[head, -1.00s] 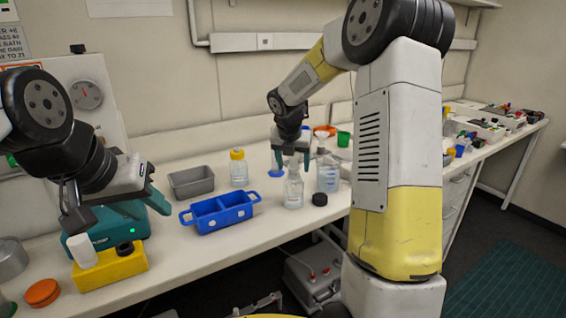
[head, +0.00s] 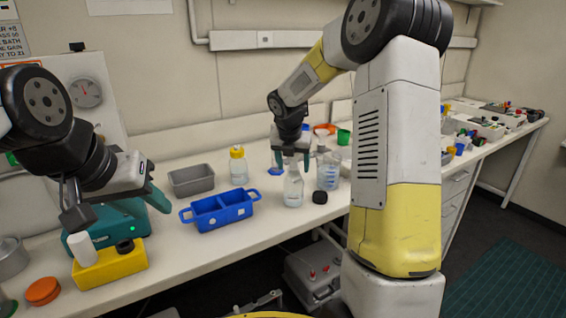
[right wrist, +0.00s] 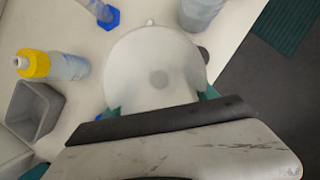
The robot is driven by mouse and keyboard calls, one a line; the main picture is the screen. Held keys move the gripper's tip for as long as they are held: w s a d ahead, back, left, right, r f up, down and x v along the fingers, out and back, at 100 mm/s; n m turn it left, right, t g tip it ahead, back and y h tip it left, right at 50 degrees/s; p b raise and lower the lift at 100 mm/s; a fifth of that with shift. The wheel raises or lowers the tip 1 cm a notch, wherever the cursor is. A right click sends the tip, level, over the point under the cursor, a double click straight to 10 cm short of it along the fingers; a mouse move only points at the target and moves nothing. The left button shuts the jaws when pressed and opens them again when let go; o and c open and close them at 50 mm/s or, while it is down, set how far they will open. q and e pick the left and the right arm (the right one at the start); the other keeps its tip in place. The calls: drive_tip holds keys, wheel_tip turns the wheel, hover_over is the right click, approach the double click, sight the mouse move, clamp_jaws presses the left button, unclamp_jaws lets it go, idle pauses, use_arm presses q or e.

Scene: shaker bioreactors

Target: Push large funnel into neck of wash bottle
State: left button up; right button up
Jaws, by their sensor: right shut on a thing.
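A whitish translucent large funnel (right wrist: 150,60) fills the middle of the right wrist view, wide mouth facing the camera, with a darker round throat at its centre. My right gripper (right wrist: 160,105) is shut on its near side with teal fingers. My left gripper (head: 155,186) is open and empty at the left, above a teal device.
A clear vessel with blue marks (head: 328,172) and a black cap (head: 320,197) stand close right of the bottle. A blue two-part tray (head: 222,212), a yellow-capped bottle (head: 238,168) and a grey tub (head: 192,181) are to the left. A yellow block (head: 112,266) is front left.

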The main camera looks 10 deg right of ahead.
drive_tip(key=o, duration=1.5)
